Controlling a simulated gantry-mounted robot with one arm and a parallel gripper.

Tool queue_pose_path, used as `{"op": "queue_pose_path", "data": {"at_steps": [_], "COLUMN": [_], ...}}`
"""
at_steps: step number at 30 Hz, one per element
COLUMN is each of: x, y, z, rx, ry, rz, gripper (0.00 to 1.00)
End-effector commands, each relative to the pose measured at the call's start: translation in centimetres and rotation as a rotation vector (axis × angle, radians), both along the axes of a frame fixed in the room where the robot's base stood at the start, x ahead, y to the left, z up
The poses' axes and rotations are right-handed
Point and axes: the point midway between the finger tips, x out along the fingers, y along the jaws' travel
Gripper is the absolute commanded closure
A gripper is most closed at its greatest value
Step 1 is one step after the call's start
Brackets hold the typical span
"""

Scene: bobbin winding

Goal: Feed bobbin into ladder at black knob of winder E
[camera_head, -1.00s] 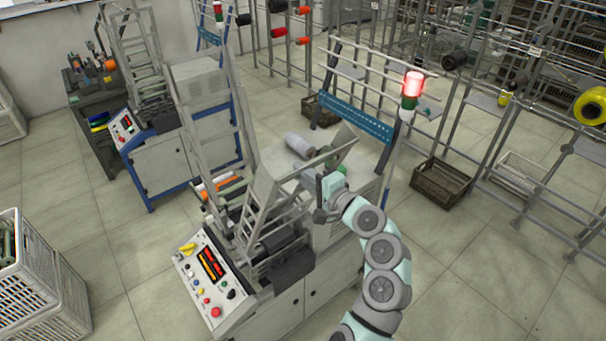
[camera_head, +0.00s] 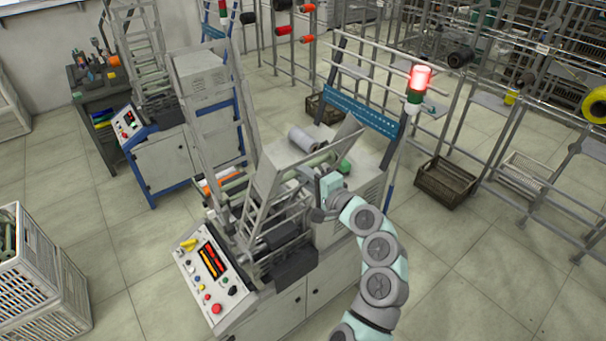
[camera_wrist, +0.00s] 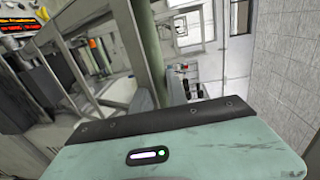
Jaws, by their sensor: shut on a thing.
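My gripper (camera_head: 328,188) is beside the upper part of the near winder (camera_head: 285,300). In the wrist view, a long grey-green bobbin (camera_wrist: 147,45) stands out beyond the gripper body, and my gripper is shut on it. The fingertips and the gripped part are hidden. The winder's ladder (camera_head: 250,215) slopes down at its front left, left of my gripper. The sloping control panel (camera_head: 212,272) has a dark knob (camera_head: 232,290) near its right edge, a yellow handle and a red button. No letter E is readable.
A grey roll (camera_head: 300,138) and a green piece (camera_head: 344,167) are on the winder top. A signal lamp (camera_head: 418,78) glows red at right. Another winder (camera_head: 170,165) stands at left, a white crate (camera_head: 40,285) at lower left.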

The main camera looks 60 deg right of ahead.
Motion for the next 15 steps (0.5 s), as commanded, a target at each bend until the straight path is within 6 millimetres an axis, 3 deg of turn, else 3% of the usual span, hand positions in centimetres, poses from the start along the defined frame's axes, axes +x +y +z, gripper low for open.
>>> {"op": "queue_pose_path", "data": {"at_steps": [6, 7, 15], "x": [0.00, 0.00, -0.01], "y": [0.00, 0.00, -0.01], "z": [0.02, 0.02, 0.01], "rx": [0.000, 0.000, 0.001], "ry": [0.000, 0.000, 0.000], "rz": [0.000, 0.000, 0.000], "gripper": [1.00, 0.80, 0.58]}}
